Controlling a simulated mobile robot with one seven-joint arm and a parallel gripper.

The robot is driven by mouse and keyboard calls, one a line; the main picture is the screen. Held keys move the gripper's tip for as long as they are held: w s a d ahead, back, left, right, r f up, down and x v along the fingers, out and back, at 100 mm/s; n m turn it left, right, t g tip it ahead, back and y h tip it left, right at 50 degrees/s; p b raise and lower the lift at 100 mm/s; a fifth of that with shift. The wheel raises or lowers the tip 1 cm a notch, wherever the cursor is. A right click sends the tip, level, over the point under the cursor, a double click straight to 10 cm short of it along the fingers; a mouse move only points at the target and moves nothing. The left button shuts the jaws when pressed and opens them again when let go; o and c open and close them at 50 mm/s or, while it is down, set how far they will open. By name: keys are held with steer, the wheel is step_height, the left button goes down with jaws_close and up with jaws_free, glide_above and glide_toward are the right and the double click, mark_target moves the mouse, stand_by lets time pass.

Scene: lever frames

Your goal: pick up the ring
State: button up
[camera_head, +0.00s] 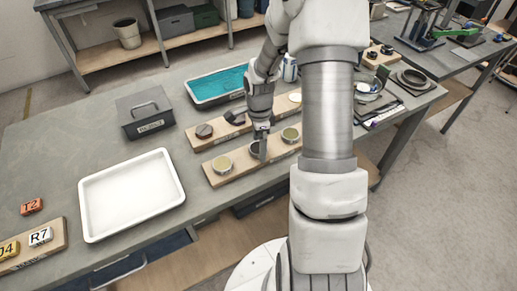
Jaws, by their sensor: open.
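I cannot tell for sure which round piece is the ring. The front wooden board holds three round pieces: a yellowish one (222,165) at the left, a dark-rimmed one (254,149) in the middle, and an olive one (290,135) at the right. My gripper (261,150) is open and points down at the middle piece, its fingers partly hiding it. I cannot tell whether the fingers touch the piece or stand around it.
A second wooden board (193,141) with dark and pale round pieces lies behind. A white tray (88,212), a grey box (143,112) and a blue-lined tray (197,97) stand nearby. Labelled blocks (40,237) lie far left. The left tabletop has free room.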

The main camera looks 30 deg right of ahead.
steer(key=shift+f, duration=0.25)
steer(key=c, duration=1.5)
steer(key=shift+r, duration=0.1)
steer(key=shift+c, duration=0.2)
